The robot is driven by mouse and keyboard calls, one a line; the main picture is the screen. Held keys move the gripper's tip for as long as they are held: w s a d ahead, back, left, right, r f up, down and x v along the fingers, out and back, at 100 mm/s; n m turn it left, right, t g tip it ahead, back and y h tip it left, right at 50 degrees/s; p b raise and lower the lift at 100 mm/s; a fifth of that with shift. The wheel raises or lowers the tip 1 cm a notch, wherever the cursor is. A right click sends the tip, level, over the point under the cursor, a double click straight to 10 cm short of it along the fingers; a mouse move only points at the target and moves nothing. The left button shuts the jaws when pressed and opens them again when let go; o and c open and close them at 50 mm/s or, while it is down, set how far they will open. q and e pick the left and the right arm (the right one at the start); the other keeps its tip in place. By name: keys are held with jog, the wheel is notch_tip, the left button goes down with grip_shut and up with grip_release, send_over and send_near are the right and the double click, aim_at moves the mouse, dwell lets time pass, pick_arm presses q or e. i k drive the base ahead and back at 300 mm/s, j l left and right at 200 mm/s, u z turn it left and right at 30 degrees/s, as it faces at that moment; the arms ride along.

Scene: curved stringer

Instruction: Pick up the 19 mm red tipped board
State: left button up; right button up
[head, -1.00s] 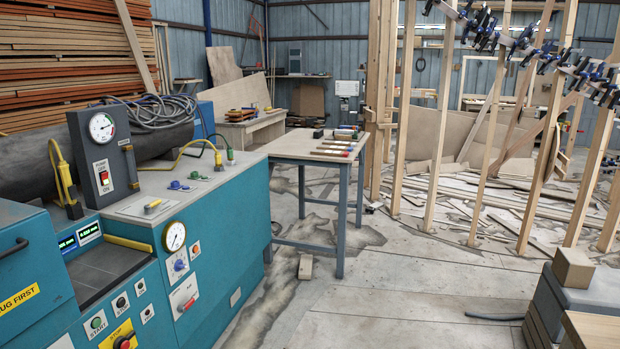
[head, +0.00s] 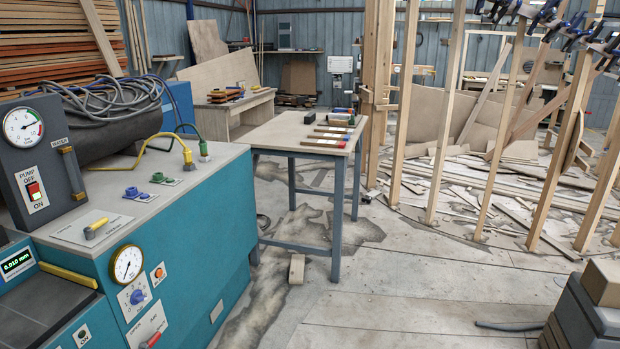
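Several short, pale boards lie side by side on the small table (head: 282,133) with grey-blue legs, near its right side. Their right ends seem to carry coloured tips. One board (head: 328,136) in this group seems to have a reddish end, but it is too small to be sure, and thickness cannot be read. Darker small items (head: 342,113) lie behind the boards. Neither of my grippers is in view.
A teal machine (head: 190,240) with gauges fills the left front. Upright timber posts with clamps (head: 490,130) stand to the right, with scrap boards behind. A small block (head: 297,268) lies on the floor by the table. A grey stack (head: 590,305) is at the lower right. The middle floor is open.

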aim_at(305, 141)
jog(key=i, duration=1.5)
jog(key=i+z, duration=0.2)
jog(key=i, duration=0.25)
jog(key=i+j+z, duration=0.15)
jog(key=i, duration=0.25)
jog(key=i+j+z, duration=0.2)
jog(key=i, duration=0.25)
jog(key=i+j+z, duration=0.55)
jog(key=i, duration=0.25)
